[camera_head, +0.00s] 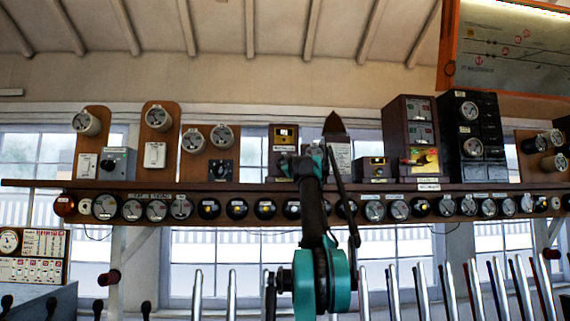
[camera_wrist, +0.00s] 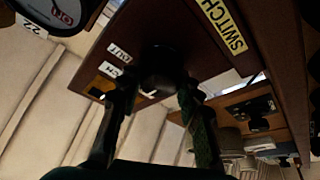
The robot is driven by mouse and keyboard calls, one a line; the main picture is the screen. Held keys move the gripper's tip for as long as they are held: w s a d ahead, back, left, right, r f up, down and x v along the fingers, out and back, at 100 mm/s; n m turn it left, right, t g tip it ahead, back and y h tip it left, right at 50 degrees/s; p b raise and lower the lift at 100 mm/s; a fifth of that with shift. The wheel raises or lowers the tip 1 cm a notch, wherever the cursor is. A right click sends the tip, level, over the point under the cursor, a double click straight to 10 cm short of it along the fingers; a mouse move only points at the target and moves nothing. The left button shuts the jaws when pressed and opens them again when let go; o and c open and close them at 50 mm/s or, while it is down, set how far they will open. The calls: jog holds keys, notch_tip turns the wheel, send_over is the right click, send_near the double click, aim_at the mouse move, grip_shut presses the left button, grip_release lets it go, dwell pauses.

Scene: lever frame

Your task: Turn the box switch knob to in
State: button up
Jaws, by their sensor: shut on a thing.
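The box switch knob (camera_wrist: 162,72) is a dark round knob on the face of a dark brown box (camera_wrist: 215,52), seen close up and tilted in the wrist view. Small white labels sit on the box to the knob's left; one reads OUT (camera_wrist: 118,52), and another (camera_wrist: 110,70) is beside it. A small white mark shows at the knob's lower edge; where it points is hard to tell. My gripper (camera_wrist: 158,92) is shut on the knob, one finger at each side. In the head view, my gripper (camera_head: 305,164) is at the shelf, partly hiding the brown box (camera_head: 275,145).
A long shelf (camera_head: 225,187) carries several gauges and boxes, with a row of round dials below. A small brown box (camera_head: 373,170) stands right of my arm. Several upright metal levers (camera_head: 392,290) stand in front. A yellow SWITCH label (camera_wrist: 225,25) is close by.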

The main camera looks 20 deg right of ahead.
dwell(0.3)
jog(key=o, duration=1.2)
jog(key=shift+c, duration=0.2)
jog(key=v, duration=1.2)
